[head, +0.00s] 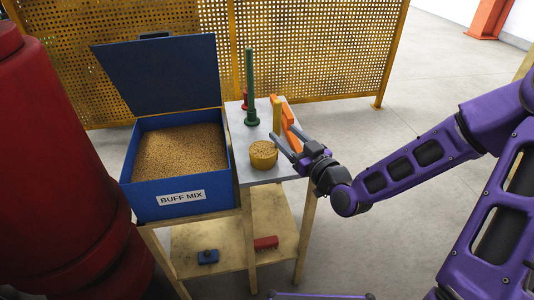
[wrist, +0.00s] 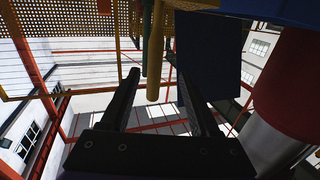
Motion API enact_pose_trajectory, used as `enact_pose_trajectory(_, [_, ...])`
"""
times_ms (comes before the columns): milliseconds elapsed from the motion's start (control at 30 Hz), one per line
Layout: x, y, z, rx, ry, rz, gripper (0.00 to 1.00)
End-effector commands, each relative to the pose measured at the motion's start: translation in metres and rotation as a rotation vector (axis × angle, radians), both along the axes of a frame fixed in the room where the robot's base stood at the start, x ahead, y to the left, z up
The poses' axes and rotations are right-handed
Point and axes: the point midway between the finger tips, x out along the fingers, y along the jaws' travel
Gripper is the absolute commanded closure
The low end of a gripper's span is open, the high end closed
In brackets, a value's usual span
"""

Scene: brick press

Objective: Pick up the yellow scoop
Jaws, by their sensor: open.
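The yellow scoop (head: 263,155) stands on the grey top of the stand, its round cup filled level with speckled tan grains. Its yellow handle (head: 277,114) points up. My gripper (head: 281,134) is open and empty, reaching in from the right at the handle, above the cup. In the wrist view the yellow handle (wrist: 154,60) shows between the two dark fingers of my gripper (wrist: 158,82), apart from both. I cannot tell how deep between the fingers it is. The cup is not clear in the wrist view.
A blue open-lidded box (head: 146,199) labelled BUFF MIX, full of grains, stands left of the scoop. A red drum (head: 55,150) is far left. A yellow mesh fence (head: 310,50) runs behind.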

Motion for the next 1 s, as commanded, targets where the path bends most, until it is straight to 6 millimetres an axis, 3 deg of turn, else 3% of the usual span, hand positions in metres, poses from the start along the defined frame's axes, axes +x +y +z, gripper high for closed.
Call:
enact_pose_trajectory(100, [0.019, 0.013, 0.0, 0.001, -0.001, 0.001, 0.38])
enact_pose_trajectory(367, [0.037, 0.024, 0.001, 0.0, 0.0, 0.0, 0.38])
enact_pose_trajectory(700, [0.077, 0.043, 0.006, 0.001, -0.001, 0.002, 0.38])
enact_pose_trajectory(1000, [0.081, 0.045, 0.007, -0.001, -0.001, 0.0, 0.38])
